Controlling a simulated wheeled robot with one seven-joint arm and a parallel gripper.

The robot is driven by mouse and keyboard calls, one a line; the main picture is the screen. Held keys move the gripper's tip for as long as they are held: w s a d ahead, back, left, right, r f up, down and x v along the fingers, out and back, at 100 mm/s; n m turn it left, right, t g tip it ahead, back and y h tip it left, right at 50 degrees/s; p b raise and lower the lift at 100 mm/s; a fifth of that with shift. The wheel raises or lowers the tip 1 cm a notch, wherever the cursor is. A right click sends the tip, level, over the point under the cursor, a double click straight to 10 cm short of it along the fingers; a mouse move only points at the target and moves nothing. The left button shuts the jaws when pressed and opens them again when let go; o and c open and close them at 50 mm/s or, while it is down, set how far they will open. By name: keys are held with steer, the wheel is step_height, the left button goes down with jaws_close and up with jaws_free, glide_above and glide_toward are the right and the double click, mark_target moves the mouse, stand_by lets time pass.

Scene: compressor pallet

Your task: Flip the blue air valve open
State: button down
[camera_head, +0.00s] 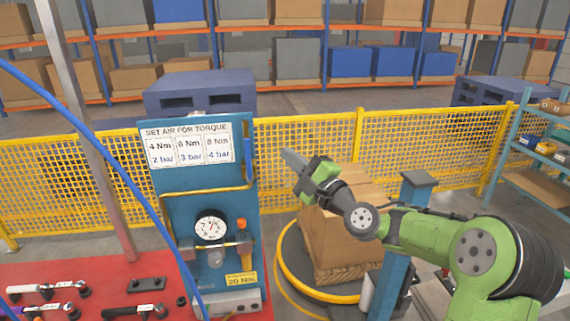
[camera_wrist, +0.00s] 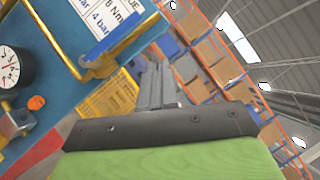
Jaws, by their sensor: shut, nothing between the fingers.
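The blue air valve shows as a small blue lever (camera_head: 248,160) beside the yellow pipe at the right edge of the blue panel (camera_head: 180,218) in the head view. It looks roughly upright, but it is too small to tell its exact setting. My gripper (camera_head: 287,158) is shut and empty, right of the panel and apart from the lever in the head view. Its closed fingers (camera_wrist: 156,85) also show in the wrist view.
The panel carries a round gauge (camera_head: 211,229), an orange knob (camera_head: 241,223) and a torque chart (camera_head: 188,146). A blue hose (camera_head: 110,137) crosses at left. Tools lie on the red bench (camera_head: 95,280). A carton (camera_head: 340,238) stands below my arm, before a yellow fence (camera_head: 420,140).

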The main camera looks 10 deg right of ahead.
steer(key=s+d+b, duration=0.2)
steer(key=s, duration=0.4)
steer(key=shift+s+d+f, duration=0.2)
steer(key=shift+d+f, duration=0.05)
steer(key=shift+f, duration=0.1)
